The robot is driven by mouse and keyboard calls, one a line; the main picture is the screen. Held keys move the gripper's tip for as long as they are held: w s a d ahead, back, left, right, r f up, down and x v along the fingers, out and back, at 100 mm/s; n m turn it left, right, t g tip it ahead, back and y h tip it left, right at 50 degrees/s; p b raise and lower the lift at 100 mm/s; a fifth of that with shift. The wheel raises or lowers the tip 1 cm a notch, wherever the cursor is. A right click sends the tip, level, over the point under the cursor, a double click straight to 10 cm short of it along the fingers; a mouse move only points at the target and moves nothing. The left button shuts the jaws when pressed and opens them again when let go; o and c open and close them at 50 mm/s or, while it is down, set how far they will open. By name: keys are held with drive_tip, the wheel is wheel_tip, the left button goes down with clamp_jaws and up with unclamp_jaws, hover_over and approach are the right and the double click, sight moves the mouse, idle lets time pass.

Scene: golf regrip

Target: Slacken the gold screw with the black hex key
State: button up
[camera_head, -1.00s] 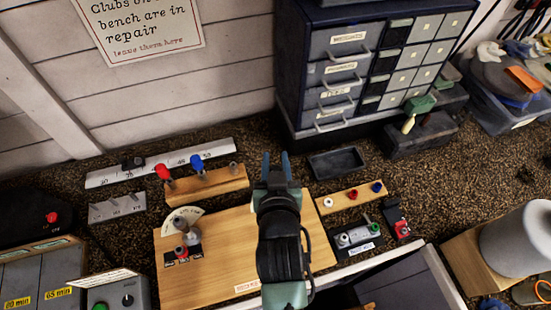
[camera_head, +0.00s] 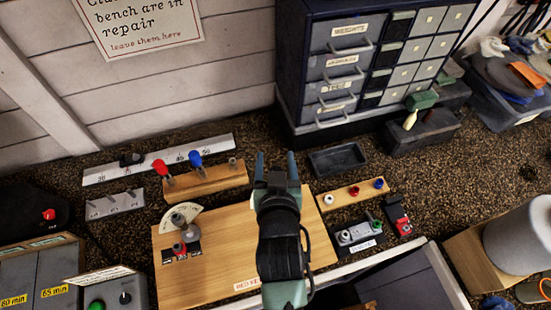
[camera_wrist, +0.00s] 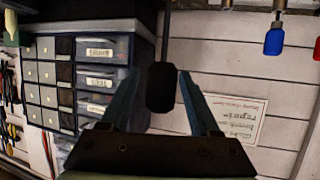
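The black hex key (camera_wrist: 161,88) is between the fingers of my gripper (camera_wrist: 165,78), its dark handle touching both in the wrist view. Its thin shaft (camera_wrist: 167,35) runs to the top edge of that view, its tip out of frame. In the head view my gripper (camera_head: 276,160) is over the back edge of the wooden board, fingers toward the wall; the key is hard to pick out there. I cannot make out the gold screw; it may be hidden or too small.
A wooden rack (camera_head: 207,182) holds a red-handled tool (camera_head: 160,167) and a blue-handled tool (camera_head: 195,158). The wooden board (camera_head: 225,230) carries a small post fixture (camera_head: 179,219). A small grey fixture (camera_head: 357,233) is right. A drawer cabinet (camera_head: 318,45) and black tray (camera_head: 338,159) stand behind.

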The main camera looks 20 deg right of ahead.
drive_tip(key=shift+s, duration=0.1)
drive_tip(key=shift+s+a, duration=0.1)
drive_tip(key=shift+s, duration=0.1)
drive_tip(key=b+v, duration=0.2)
drive_tip(key=v, duration=1)
drive_tip(key=shift+r, duration=0.3)
drive_tip(key=shift+s, duration=0.1)
